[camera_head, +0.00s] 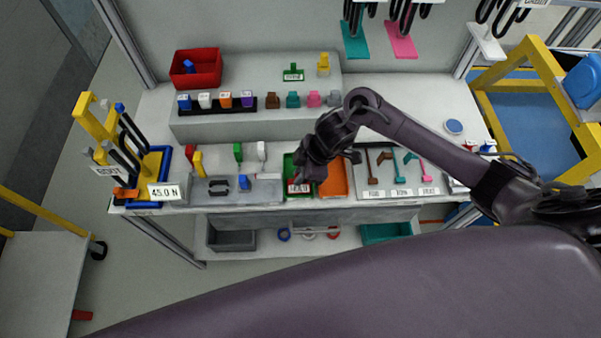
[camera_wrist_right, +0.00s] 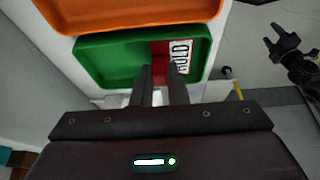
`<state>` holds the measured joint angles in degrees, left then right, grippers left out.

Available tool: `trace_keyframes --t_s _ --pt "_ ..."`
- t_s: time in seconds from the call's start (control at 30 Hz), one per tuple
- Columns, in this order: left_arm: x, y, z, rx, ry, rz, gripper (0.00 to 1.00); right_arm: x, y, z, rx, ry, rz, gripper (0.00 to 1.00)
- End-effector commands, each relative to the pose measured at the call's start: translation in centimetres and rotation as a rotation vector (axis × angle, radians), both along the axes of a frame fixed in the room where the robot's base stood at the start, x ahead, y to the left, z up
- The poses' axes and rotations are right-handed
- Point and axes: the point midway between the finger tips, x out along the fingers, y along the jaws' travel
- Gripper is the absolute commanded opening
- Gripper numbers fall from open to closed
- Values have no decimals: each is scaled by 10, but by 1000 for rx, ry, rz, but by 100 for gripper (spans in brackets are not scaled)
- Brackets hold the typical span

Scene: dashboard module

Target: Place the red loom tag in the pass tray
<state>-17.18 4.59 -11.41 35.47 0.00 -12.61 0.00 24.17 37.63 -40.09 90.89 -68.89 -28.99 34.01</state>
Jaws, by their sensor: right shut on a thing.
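The red loom tag (camera_wrist_right: 158,62) carries a white lettered label and shows between the fingertips of my right gripper (camera_wrist_right: 160,75). The gripper is shut on it. The tag is within the outline of the green tray (camera_wrist_right: 105,55), toward one end; I cannot tell whether it touches the floor of the tray. In the head view, my right gripper (camera_head: 302,180) reaches down over the green tray (camera_head: 288,164), and the tag (camera_head: 299,188) shows at the tray's front end. The gripper partly hides the tray.
An orange tray (camera_head: 334,182) lies right beside the green one. A raised shelf with several coloured blocks and a red bin (camera_head: 196,68) stands behind. Small green and white parts stand to the left. A grey board (camera_head: 395,187) with coloured tools lies to the right.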

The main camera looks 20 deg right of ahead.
Motion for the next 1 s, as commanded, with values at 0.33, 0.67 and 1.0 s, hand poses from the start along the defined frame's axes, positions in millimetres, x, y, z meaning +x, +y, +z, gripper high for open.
trace_keyframes --t_s 0.33,0.67,1.0 --pt "0 0 -1 -1 0 -1 54 0 0 -4 0 0 1 0" --pt "0 -1 -1 -1 -1 -1 54 0 0 -5 0 0 1 35" --pt "0 -1 -1 -1 -1 -1 54 0 -4 9 1 -4 1 35"
